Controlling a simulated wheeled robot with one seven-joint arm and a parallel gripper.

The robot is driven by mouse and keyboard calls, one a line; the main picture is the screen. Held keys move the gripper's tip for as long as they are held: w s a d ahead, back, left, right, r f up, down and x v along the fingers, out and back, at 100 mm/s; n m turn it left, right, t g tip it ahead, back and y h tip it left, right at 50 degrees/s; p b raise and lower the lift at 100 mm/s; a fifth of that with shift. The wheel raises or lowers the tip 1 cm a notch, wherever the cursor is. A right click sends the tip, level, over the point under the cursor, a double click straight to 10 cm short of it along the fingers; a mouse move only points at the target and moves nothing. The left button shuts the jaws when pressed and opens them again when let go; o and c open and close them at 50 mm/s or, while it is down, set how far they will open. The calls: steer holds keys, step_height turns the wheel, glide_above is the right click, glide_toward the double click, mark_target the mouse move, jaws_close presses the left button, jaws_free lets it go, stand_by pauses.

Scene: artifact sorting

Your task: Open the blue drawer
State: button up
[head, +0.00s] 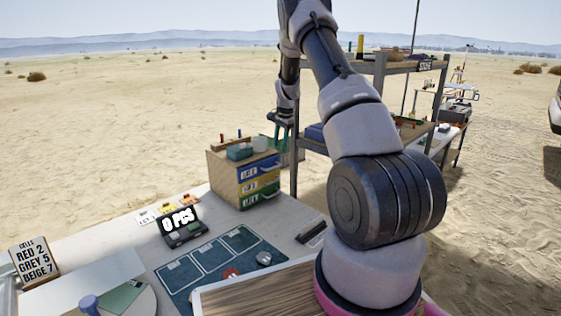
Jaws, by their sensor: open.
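A small wooden drawer cabinet (223,181) stands on the table left of centre. Its coloured drawers face right: the blue drawer (267,167) on top, a yellow one (266,183) in the middle and a green one below. The blue drawer looks shut. My gripper (279,143) shows at the end of my arm, with teal fingers pointing down and apart. It appears in the picture just above and right of the cabinet's top corner. Its distance from the blue drawer's handle is hard to judge. I see nothing held in it.
A teal box (239,152) and small items sit on the cabinet top. A metal shelf rack (379,85) stands behind my arm. A blue marked mat (205,268), a dark scale (182,233) and a sign board (34,262) lie or stand on the table.

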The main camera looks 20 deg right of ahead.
mark_target(277, 165)
steer(key=f, duration=0.2)
steer(key=w+f, duration=0.1)
steer(key=f, duration=0.5)
steer(key=shift+w+a+f, duration=0.2)
steer(key=shift+a+f, duration=0.05)
steer(key=shift+a, duration=0.15)
jaws_close()
stand_by(0.9)
